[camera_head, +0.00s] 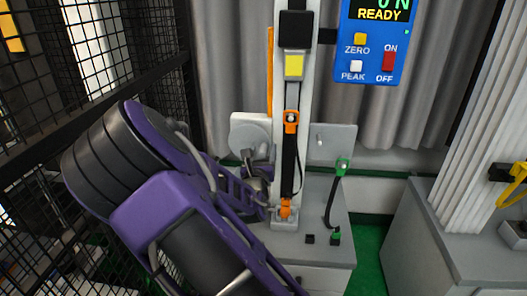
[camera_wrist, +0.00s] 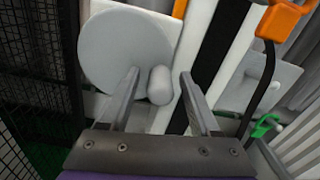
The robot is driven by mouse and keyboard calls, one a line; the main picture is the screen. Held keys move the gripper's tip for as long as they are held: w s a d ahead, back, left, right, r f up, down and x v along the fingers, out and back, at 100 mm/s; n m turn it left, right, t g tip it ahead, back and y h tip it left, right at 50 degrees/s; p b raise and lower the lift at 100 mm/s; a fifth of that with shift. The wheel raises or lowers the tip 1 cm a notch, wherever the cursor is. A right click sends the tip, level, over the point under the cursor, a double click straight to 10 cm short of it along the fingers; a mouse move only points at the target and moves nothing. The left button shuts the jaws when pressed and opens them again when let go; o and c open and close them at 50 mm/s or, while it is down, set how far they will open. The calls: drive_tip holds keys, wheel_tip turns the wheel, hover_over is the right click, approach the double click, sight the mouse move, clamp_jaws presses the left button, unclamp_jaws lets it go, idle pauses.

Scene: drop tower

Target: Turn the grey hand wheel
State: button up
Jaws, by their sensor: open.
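The grey hand wheel (camera_wrist: 122,48) is a round disc in the upper left of the wrist view, with a short, rounded grey handle (camera_wrist: 160,86) at its lower right edge. In the head view the wheel (camera_head: 248,134) is left of the white column, its lower part covered by my arm. My gripper (camera_wrist: 159,73) is open, one finger on each side of the handle in the wrist view. I cannot tell whether either finger touches it. In the head view my gripper (camera_head: 258,168) is small and partly hidden below the wheel.
The white column (camera_head: 280,150) stands right of the wheel, with an orange clip (camera_head: 291,121) on a black strap. A green-ended cable (camera_head: 342,166) stands on the grey bench (camera_head: 330,255). A blue READY display (camera_head: 373,40) hangs above. Black mesh fencing (camera_head: 150,90) is close on the left.

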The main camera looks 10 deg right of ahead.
clamp_jaws()
drive_tip(key=shift+f+m, duration=0.1)
drive_tip(key=shift+m, duration=0.2)
